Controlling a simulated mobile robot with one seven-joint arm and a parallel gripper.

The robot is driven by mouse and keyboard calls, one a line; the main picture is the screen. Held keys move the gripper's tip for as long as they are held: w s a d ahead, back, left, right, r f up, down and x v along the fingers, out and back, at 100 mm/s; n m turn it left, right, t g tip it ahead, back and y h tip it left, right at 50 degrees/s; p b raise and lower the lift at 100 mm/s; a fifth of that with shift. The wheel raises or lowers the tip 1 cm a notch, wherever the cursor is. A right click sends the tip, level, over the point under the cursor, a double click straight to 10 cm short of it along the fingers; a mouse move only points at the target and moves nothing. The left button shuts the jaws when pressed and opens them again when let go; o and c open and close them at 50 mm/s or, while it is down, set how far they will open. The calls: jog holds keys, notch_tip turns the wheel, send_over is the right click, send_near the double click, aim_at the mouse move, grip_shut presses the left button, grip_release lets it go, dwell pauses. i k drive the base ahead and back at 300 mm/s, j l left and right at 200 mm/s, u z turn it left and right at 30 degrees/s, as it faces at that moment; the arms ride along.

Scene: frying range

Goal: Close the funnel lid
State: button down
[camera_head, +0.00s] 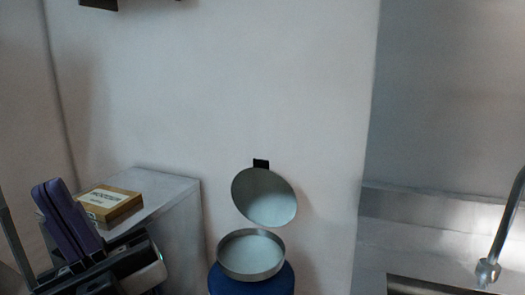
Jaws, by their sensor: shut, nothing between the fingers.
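The funnel (251,274) is a round, shallow metal bowl on top of a blue drum at the bottom centre. Its round grey lid (264,197) stands open, tilted up behind and above the bowl, close to the wall. A small black tab (261,163) sticks up at the lid's top edge. The hinge between lid and funnel cannot be made out. My gripper (52,187) is at the lower left, with its purple fingers pointing up and together. It is shut and empty, well to the left of the funnel and apart from the lid.
A yellow-brown box (110,203) lies on a grey cabinet (172,191) between my gripper and the funnel. The blue drum (280,284) stands below the funnel. A metal tap (488,270) and steel counter (415,222) are at the right. The space before the wall above the lid is clear.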

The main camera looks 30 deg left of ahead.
aim_at(262, 196)
jog(key=i+j+z, duration=0.1)
jog(key=j, duration=0.35)
jog(key=i+j+z, duration=0.1)
jog(key=j, duration=0.35)
jog(key=i+j+z, duration=0.1)
jog(key=j, duration=0.35)
jog(key=i+j, duration=0.15)
jog(key=j, duration=0.3)
jog(key=i+z, duration=0.05)
